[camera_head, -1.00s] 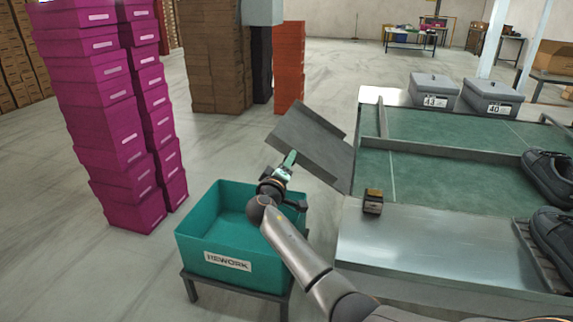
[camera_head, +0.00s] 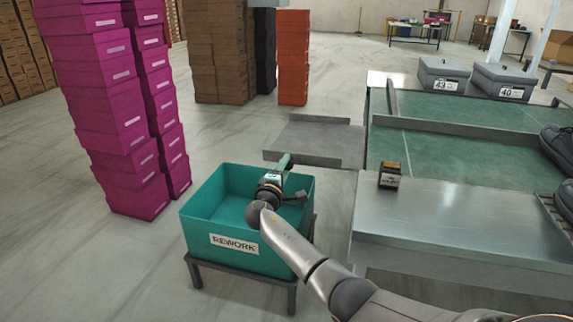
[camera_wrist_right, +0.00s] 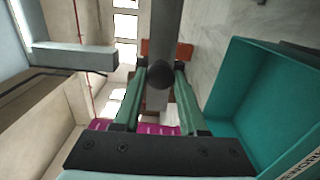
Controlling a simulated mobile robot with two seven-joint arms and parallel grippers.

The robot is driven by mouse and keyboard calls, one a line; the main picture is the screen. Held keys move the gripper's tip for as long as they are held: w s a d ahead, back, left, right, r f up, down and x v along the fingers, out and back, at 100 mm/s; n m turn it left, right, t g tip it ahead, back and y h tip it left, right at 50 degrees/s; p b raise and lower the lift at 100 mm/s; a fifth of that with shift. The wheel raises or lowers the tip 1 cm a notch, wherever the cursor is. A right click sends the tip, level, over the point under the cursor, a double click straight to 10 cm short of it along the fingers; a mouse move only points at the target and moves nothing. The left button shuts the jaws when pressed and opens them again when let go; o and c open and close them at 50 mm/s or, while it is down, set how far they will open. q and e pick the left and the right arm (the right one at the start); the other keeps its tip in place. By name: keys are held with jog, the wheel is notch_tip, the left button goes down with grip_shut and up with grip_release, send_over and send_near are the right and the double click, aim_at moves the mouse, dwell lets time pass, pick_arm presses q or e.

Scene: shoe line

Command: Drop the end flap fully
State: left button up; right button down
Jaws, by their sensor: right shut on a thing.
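The end flap (camera_head: 318,142) is a grey plate with raised side lips at the left end of the green-topped line table. It sticks out to the left and looks close to level. My right gripper (camera_head: 286,160) is at the flap's near left corner, above the teal bin. In the right wrist view, the green fingers of my right gripper (camera_wrist_right: 158,85) close on a dark round knob (camera_wrist_right: 158,77) at the end of a grey bar, which looks like part of the flap. My left gripper is out of view.
The teal REWORK bin (camera_head: 205,190) stands on a low stand below the flap. Stacked magenta boxes (camera_head: 105,95) rise at the left. A small dark block (camera_head: 389,176) sits by the table's metal edge. Black shoes (camera_head: 556,150) and grey boxes (camera_head: 443,80) are at the right.

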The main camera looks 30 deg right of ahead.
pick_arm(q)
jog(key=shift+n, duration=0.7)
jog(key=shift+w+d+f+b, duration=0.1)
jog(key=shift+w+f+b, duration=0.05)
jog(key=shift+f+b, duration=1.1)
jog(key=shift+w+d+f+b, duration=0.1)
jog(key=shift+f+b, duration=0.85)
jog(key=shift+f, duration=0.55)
pick_arm(e)
notch_tip(320, 180, down, 11)
jog(key=s+d+n, duration=0.1)
jog(key=s+n, duration=0.1)
jog(key=n, duration=0.4)
jog(key=shift+d, duration=0.4)
jog(key=shift+f, duration=0.1)
jog(key=c, duration=0.6)
grip_release()
jog(key=shift+o, duration=0.6)
jog(key=shift+a, duration=0.1)
